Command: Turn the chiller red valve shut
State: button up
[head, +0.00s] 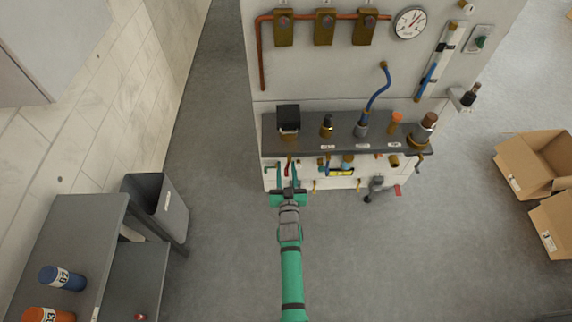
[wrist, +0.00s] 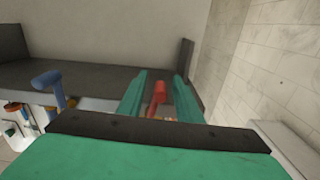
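A red valve handle (wrist: 158,94) stands between the two green fingers of my gripper (wrist: 160,76) in the wrist view. My gripper is open, with a gap visible on both sides of the handle, and the fingers do not appear to touch it. In the head view my gripper (head: 287,170) reaches to the front left of the panel, below the dark shelf. The red handle (head: 288,160) is small there and partly hidden by the fingers. The valve body below the handle is hidden by my gripper in the wrist view.
A blue handle (wrist: 47,80) stands left of my gripper in the wrist view. The dark shelf (head: 305,147) overhangs the valves and carries several fittings. A grey bin (head: 160,205) and a grey table (head: 75,225) stand left. Cardboard boxes (head: 535,170) lie right. The floor between is clear.

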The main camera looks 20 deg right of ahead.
jog(key=shift+x, duration=0.95)
jog(key=shift+w, duration=0.1)
grip_shut()
